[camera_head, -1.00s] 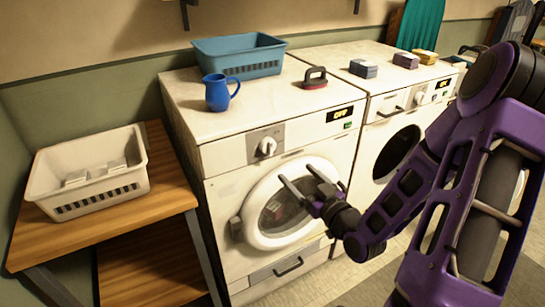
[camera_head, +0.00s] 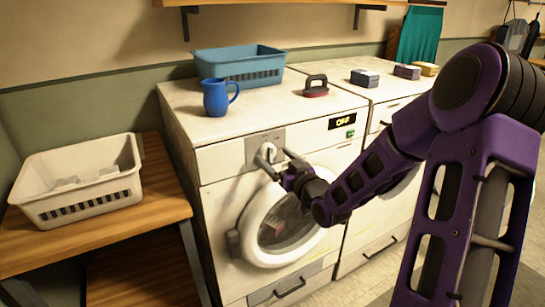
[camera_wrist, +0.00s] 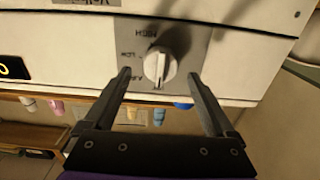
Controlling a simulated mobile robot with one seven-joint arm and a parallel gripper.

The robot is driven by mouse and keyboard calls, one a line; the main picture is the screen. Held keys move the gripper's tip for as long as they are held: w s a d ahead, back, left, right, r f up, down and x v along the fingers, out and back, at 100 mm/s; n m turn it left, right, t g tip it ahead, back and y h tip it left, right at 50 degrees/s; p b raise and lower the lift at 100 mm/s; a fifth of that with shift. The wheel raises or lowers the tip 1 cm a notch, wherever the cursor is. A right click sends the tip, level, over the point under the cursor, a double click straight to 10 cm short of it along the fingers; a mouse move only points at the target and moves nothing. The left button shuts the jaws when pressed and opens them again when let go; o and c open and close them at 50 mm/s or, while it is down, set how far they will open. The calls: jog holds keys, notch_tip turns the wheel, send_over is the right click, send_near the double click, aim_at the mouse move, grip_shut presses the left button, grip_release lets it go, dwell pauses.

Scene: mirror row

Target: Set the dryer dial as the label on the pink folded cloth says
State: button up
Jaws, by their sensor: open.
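The white dial (camera_head: 268,150) is on a grey plate at the front of the nearer machine (camera_head: 220,160). In the wrist view the dial (camera_wrist: 160,68) lies between and beyond my fingertips, with upside-down words around it; HIGH and LOW are readable. I cannot tell exactly which word the dial points at. My gripper (camera_head: 273,158) is open in front of the dial, with one finger to each side and nothing held; it also shows in the wrist view (camera_wrist: 160,77). I see no clearly pink folded cloth or readable cloth label.
A display reading OFF (camera_head: 342,122) is right of the dial. A blue mug (camera_head: 217,97), a blue basket (camera_head: 240,66) and a dark-handled red object (camera_head: 316,87) stand on top. Folded grey (camera_head: 364,78), purple (camera_head: 407,72) and yellow (camera_head: 426,68) cloths lie further right. A white basket (camera_head: 80,200) is left.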

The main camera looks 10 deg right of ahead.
jog(key=shift+x, duration=1.05)
jog(key=c, duration=1.4)
jog(key=shift+o, duration=0.2)
